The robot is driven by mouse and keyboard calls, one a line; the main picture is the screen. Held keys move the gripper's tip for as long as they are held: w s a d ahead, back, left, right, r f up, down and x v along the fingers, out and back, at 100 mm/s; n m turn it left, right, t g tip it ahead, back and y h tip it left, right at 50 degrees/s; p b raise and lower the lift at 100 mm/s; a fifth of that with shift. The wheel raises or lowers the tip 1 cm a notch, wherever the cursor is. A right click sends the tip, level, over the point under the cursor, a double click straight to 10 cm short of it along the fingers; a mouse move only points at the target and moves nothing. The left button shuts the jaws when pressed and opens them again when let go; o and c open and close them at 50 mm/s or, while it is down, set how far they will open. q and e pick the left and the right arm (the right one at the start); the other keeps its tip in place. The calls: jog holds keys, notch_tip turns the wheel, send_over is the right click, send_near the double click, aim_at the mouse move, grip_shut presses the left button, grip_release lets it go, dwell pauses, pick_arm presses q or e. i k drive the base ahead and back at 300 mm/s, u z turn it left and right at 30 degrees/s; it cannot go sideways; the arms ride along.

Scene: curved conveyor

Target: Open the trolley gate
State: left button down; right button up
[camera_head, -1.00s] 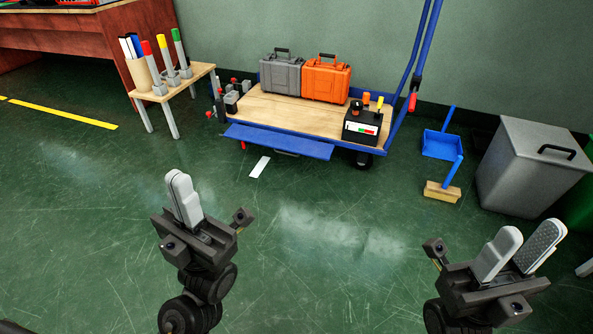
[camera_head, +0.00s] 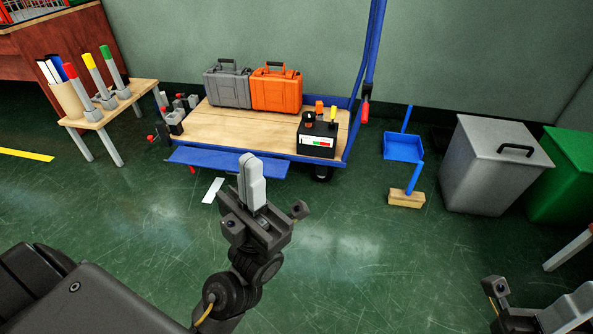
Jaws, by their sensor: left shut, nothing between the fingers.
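The trolley (camera_head: 215,128) has a wooden deck and a blue frame, and stands against the back wall. Its blue gate panel (camera_head: 205,159) runs along the front edge of the deck, low and jutting outward. My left gripper (camera_head: 251,163) is shut and empty. Its fingertips overlap the right part of the gate in the picture and hide some of it; I cannot tell whether they touch. My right gripper (camera_head: 570,312) is at the bottom right corner, cut off by the picture edge, with only part of its fingers showing.
A grey case (camera_head: 228,88), an orange case (camera_head: 277,91) and a black box (camera_head: 317,140) stand on the deck. A small table with markers (camera_head: 140,88) is at left. A blue dustpan (camera_head: 403,147), brush, grey bin (camera_head: 480,160) and green bin (camera_head: 572,180) are right.

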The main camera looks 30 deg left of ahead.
aim_at(275, 168)
jog(key=z, duration=0.25)
jog(key=i, duration=0.85)
jog(key=u, duration=0.6)
jog(key=i, duration=0.75)
jog(key=u, duration=0.7)
